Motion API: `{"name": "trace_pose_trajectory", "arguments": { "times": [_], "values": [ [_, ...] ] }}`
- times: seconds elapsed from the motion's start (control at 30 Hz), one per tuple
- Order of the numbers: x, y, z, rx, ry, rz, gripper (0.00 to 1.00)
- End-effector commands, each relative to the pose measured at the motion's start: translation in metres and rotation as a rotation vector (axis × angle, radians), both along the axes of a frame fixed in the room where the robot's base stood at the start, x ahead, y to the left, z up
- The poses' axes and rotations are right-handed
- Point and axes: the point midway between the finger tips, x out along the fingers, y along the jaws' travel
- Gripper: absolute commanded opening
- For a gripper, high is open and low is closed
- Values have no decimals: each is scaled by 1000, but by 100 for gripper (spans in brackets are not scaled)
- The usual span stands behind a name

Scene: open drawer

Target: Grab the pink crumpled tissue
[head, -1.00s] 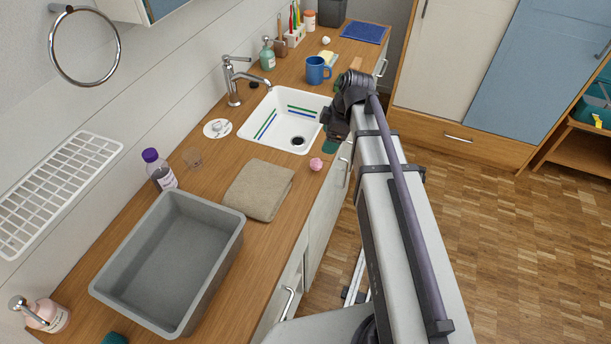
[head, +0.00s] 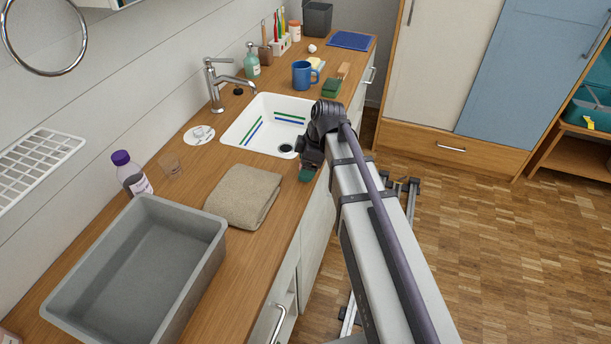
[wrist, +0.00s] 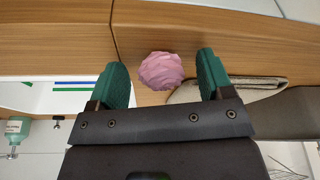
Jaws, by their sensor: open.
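The pink crumpled tissue (wrist: 161,71) lies on the wooden counter and shows in the wrist view. It sits between the two green fingertips of my gripper (wrist: 162,60), with a gap on either side. My gripper is open and holds nothing. In the head view my gripper (head: 307,173) is low at the counter's front edge, right of the folded cloth and in front of the sink. The tissue is hidden there behind my gripper and arm.
A folded beige cloth (head: 243,195) lies just left of my gripper, with a grey tub (head: 190,290) nearer. The white sink (head: 240,132) is behind. A blue mug (head: 301,75) and a green-and-wood brush (head: 332,88) stand farther back. Open floor lies to the right.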

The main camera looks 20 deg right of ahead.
Motion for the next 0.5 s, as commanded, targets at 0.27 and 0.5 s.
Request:
{"name": "trace_pose_trajectory", "arguments": {
  "times": [0.27,0.5],
  "values": [
    [0,0,3,0,0,0,61],
    [0,0,3,0,0,0,38]
  ]
}}
